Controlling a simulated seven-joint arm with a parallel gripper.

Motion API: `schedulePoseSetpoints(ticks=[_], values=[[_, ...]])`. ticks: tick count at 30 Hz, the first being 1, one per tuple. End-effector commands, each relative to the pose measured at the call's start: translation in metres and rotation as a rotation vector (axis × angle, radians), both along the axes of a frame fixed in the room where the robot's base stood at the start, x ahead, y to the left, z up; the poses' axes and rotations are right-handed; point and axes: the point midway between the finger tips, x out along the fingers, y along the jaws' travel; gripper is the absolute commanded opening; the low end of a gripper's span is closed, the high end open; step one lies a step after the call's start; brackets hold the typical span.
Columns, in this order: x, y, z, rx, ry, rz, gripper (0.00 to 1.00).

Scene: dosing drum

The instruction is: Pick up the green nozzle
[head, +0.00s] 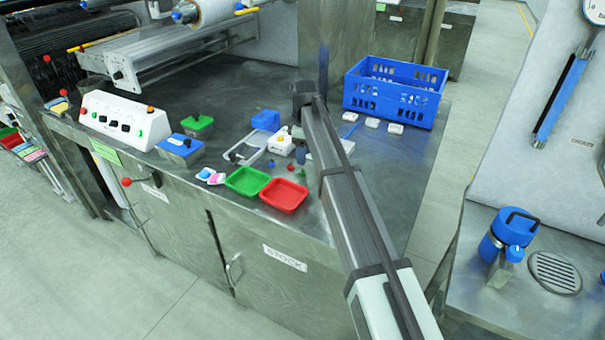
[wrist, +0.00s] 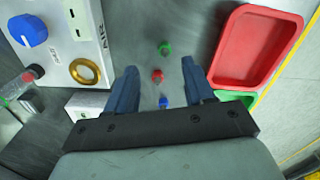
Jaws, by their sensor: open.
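The green nozzle (wrist: 165,48) is a small piece on the grey steel bench, farthest up the wrist view in a row with a red nozzle (wrist: 157,75) and a blue nozzle (wrist: 163,101). In the head view the green nozzle (head: 303,171) is small and sits at the right end of the row. My gripper (wrist: 160,66) is open above the row, with its blue fingers on either side of the red nozzle in the picture. The green nozzle shows just beyond the fingertips. Nothing is held.
A red tray (head: 284,196) and a green tray (head: 247,181) lie close to the nozzles. A white unit with a blue knob (wrist: 28,30) and a brass ring (wrist: 85,71) stands left in the wrist view. A blue crate (head: 394,92) is at the bench's back right.

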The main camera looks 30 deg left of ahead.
Motion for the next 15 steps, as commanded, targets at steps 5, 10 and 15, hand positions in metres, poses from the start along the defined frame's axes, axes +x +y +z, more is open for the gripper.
schedulePoseSetpoints(ticks=[5, 10, 15], values=[[0.000, 0.000, -0.012, 0.001, -0.001, 0.000, 0.53], [-0.003, 0.000, -0.023, 0.000, 0.000, 0.000, 0.53], [-0.009, 0.000, -0.044, 0.000, 0.000, 0.000, 0.53]])
